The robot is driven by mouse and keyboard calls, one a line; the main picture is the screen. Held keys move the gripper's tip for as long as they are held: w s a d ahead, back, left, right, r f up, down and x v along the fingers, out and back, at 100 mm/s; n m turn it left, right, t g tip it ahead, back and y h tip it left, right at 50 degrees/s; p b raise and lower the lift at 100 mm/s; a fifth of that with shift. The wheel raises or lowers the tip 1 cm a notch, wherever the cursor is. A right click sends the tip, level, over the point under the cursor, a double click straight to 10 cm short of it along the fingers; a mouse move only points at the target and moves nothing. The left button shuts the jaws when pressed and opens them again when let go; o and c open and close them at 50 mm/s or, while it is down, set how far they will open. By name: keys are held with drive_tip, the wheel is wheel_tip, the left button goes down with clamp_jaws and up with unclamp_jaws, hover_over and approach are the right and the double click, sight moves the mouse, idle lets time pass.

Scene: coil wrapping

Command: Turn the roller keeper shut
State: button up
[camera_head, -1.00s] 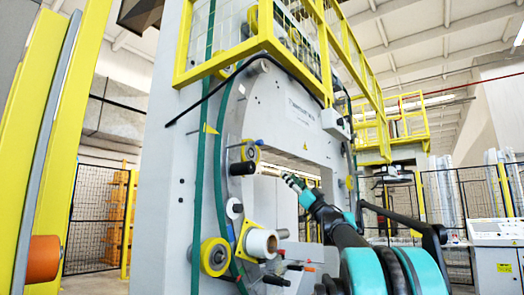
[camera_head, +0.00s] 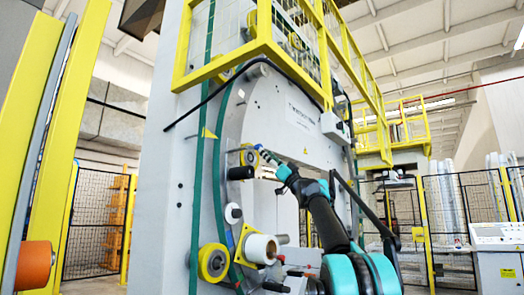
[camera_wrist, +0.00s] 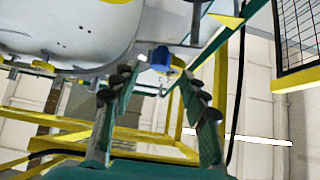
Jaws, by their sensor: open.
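A small blue part (camera_head: 258,147), perhaps the roller keeper, sits beside a small yellow roller (camera_head: 249,157) on the grey machine's face. In the wrist view this blue part (camera_wrist: 161,56) lies beyond my fingertips, roughly centred between them. My gripper (camera_head: 268,157) is close to it in the head view and partly overlaps that area. In the wrist view my gripper (camera_wrist: 160,80) has its two green fingers spread wide with nothing between them. I cannot tell whether a finger touches the blue part, or which way the keeper is turned.
A black roller (camera_head: 240,173) sticks out just below the yellow one. Lower down are a white roll (camera_head: 262,248) and a yellow-rimmed wheel (camera_head: 213,263). A green band (camera_head: 197,200) runs up the machine. A yellow railing (camera_head: 222,62) stands above.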

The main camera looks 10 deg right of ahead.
sight(257, 147)
drive_tip(key=shift+x, duration=2.15)
drive_tip(key=shift+c, duration=0.2)
clamp_jaws()
